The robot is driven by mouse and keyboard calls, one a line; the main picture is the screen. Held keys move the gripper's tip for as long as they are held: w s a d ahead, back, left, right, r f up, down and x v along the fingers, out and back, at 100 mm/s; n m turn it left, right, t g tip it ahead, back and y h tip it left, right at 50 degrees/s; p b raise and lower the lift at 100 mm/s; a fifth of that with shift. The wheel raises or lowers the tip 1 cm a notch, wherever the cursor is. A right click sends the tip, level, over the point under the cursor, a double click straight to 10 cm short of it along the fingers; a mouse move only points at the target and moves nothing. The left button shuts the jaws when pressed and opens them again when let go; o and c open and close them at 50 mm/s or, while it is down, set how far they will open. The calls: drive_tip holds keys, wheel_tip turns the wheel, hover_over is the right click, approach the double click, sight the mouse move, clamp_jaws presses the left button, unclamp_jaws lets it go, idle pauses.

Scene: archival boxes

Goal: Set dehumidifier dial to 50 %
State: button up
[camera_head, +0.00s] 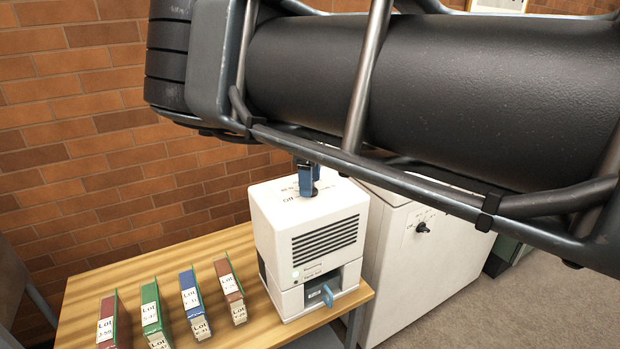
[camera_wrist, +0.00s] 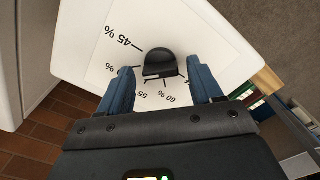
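The dehumidifier (camera_head: 310,218) is a white box with a dark vent grille, standing at the right end of a wooden table. In the wrist view its white top carries a black dial (camera_wrist: 160,62) with percent marks around it. 45 %, 55 and 60 % are readable; a mark between 45 % and 55 is partly hidden by the left finger. Where the dial points, I cannot tell. My gripper (camera_wrist: 162,73) is open, its blue fingers on either side of the dial with gaps.
Several binders with Lot labels, including a blue one (camera_head: 193,302), stand on the wooden table (camera_head: 80,290) left of the dehumidifier. A larger white cabinet (camera_head: 395,275) with a black knob (camera_head: 422,227) stands close to its right. A brick wall is behind.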

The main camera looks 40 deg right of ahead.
wheel_tip(320, 180, up, 8)
drive_tip(key=shift+f+b, duration=0.15)
drive_tip(key=shift+b, duration=0.2)
idle(0.4)
idle(0.4)
